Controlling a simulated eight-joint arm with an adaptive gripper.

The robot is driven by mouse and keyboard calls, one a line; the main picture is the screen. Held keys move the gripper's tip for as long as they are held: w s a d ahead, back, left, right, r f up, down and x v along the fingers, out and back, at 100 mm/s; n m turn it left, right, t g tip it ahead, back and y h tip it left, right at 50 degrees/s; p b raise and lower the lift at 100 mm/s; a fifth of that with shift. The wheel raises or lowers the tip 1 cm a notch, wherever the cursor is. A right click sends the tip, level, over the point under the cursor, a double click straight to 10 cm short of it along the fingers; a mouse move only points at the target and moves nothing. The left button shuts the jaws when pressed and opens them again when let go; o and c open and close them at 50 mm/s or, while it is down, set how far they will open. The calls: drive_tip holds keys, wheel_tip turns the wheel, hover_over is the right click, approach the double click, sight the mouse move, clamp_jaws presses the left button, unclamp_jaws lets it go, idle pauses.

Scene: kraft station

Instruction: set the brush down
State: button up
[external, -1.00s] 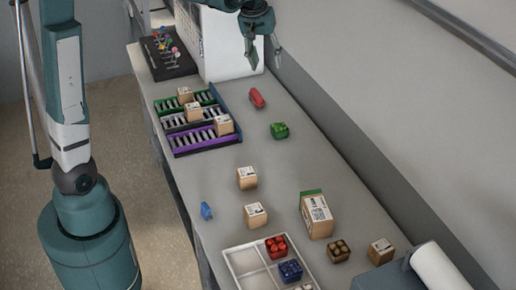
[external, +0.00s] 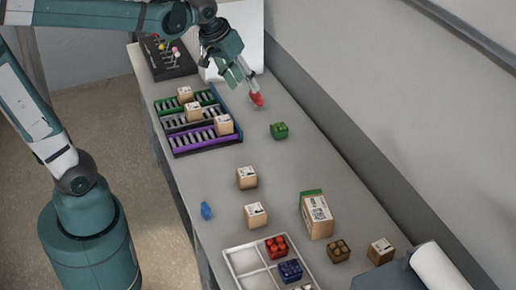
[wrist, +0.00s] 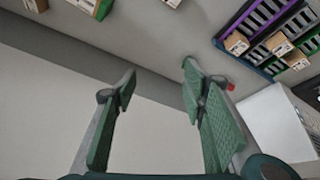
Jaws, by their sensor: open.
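A small elongated red object (external: 257,100) lies on the bench near its far end; I cannot tell for sure whether it is the brush. My gripper (external: 248,85) is open, with its fingertips close above or beside this red object in the external view. In the wrist view my gripper (wrist: 160,72) has its fingers wide apart and nothing between them. There a bit of red (wrist: 231,86) shows just outside the right finger, mostly hidden by it. Whether finger and object touch cannot be told.
A rack with green and purple rows (external: 195,142) holds small boxes to the left. A green brick-like block (external: 279,130) lies nearer. A blue item (external: 207,211), several cartons and a white divided tray (external: 243,262) stand nearer still. The bench middle has free room.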

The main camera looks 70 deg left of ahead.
drive_tip(key=s+d+f+m+t, duration=0.1)
drive_tip(key=s+d+f+m, duration=0.1)
drive_tip(key=s+d, duration=0.3)
drive_tip(key=s+d+f+m+t+h, duration=0.1)
drive_tip(key=s+d+f+m, duration=0.2)
drive_tip(key=s, duration=0.7)
drive_tip(key=shift+d+f, duration=0.25)
drive_tip(key=shift+d, duration=0.95)
drive_tip(key=shift+o, duration=0.3)
idle(0.6)
